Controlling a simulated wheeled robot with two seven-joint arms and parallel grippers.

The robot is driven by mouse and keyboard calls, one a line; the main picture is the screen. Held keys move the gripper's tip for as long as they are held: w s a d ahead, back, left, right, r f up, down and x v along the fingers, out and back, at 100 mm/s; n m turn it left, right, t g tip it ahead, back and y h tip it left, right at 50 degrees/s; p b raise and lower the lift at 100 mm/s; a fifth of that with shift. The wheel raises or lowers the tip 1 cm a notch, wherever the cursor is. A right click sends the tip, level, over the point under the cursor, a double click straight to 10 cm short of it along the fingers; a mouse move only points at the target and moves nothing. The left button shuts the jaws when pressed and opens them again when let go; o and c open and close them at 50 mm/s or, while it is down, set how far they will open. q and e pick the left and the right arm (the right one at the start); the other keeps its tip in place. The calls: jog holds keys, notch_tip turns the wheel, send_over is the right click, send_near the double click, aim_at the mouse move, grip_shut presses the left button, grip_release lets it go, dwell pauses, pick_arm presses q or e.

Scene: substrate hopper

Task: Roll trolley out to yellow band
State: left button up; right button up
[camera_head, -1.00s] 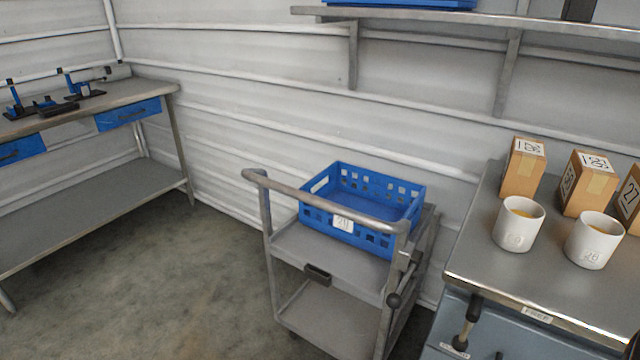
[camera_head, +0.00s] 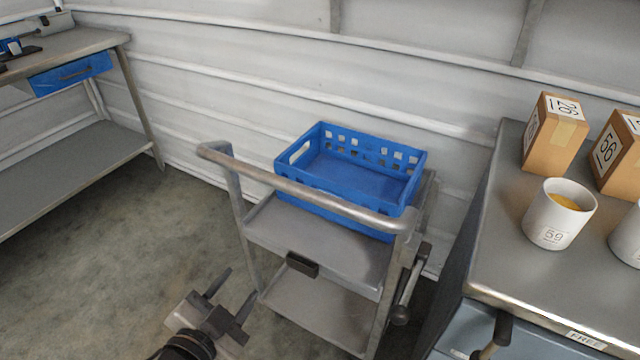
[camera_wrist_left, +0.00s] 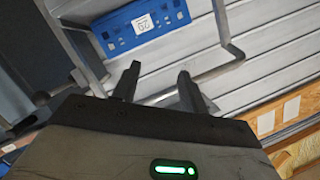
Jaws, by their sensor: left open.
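The trolley is a grey metal cart with two shelves and a tubular push handle (camera_head: 300,192); it stands by the wall, left of the right-hand bench. A blue perforated crate (camera_head: 350,170) sits on its upper shelf, and shows with its label in the left wrist view (camera_wrist_left: 140,27). A small black block (camera_head: 302,264) is on the upper shelf's front edge. My left gripper (camera_head: 231,291) is open and empty, low in front of the trolley and apart from the handle. In the left wrist view its two dark fingers (camera_wrist_left: 156,85) are parted. The yellow band is not visible. My right gripper is not in view.
The right bench (camera_head: 480,270) carries white cups (camera_head: 558,214) and cardboard boxes (camera_head: 553,132). A lever with a dark knob (camera_head: 400,314) is at the trolley's right side. A workbench (camera_head: 75,170) stands at left. The concrete floor (camera_head: 110,260) between is clear.

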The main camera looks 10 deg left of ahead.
pick_arm(q)
notch_tip(320, 180, up, 2)
jog(key=w+a+m+t+h+b, duration=0.1)
jog(key=w+a+m+t+b, duration=0.15)
jog(key=m, duration=0.25)
jog(key=m+t+h, duration=0.1)
jog(key=m+h, duration=0.3)
jog(key=m, duration=0.4)
send_near(277, 188)
jog(key=p+x, duration=0.2)
jog(key=x, duration=0.7)
jog(key=shift+w+d, duration=0.15)
jog(key=shift+w, duration=0.1)
jog(key=shift+x, duration=0.8)
grip_shut()
